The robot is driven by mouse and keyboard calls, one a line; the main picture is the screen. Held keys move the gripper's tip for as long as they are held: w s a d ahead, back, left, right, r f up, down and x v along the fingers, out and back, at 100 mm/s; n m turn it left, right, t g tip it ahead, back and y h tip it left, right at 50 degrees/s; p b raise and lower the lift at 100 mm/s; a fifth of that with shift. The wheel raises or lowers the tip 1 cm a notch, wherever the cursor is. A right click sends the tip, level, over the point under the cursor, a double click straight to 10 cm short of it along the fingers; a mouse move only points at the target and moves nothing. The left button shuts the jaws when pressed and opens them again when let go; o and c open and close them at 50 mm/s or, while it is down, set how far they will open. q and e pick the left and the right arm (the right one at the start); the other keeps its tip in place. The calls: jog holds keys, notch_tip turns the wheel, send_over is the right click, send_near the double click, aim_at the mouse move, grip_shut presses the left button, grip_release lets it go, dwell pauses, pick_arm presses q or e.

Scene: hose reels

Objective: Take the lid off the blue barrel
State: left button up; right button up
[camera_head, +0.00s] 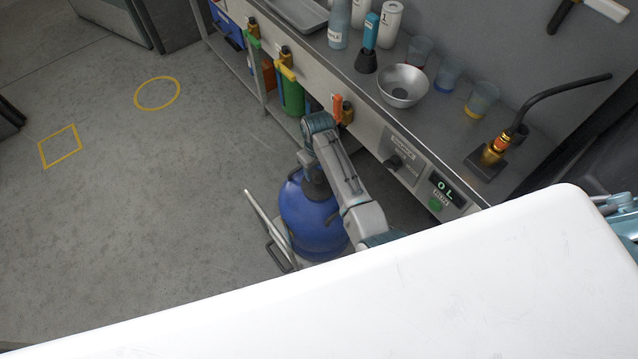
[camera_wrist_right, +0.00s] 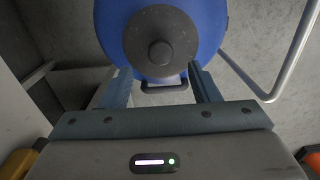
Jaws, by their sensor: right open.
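The blue barrel (camera_head: 305,218) stands on the floor in front of the bench, partly hidden by my right arm in the head view. Its round dark grey lid (camera_wrist_right: 183,36) with a central knob (camera_wrist_right: 160,53) is on it; the barrel also fills the top of the right wrist view (camera_wrist_right: 112,22). In that view my right gripper (camera_wrist_right: 160,68) is open and empty. Its two fingers point towards the lid, one on each side of the knob in the picture. I see no contact. My left gripper is not in view.
A pale metal handle (camera_head: 262,222) stands left of the barrel. The bench (camera_head: 345,70) holds a metal bowl (camera_head: 403,86), cups, bottles and a black bent pipe (camera_head: 555,90). Coloured valves line its front. A white surface (camera_head: 400,300) fills the foreground. The floor at left is clear.

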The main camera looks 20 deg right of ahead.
aim_at(319, 179)
jog(key=shift+s+f, duration=0.1)
jog(key=shift+f, duration=0.3)
notch_tip(319, 179, down, 4)
jog(key=shift+s+r, duration=0.1)
jog(key=shift+r, duration=0.05)
jog(key=shift+f, duration=0.35)
jog(key=shift+c, duration=0.3)
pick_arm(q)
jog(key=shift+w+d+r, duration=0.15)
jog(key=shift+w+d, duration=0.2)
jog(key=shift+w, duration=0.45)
pick_arm(e)
jog(key=c, duration=1)
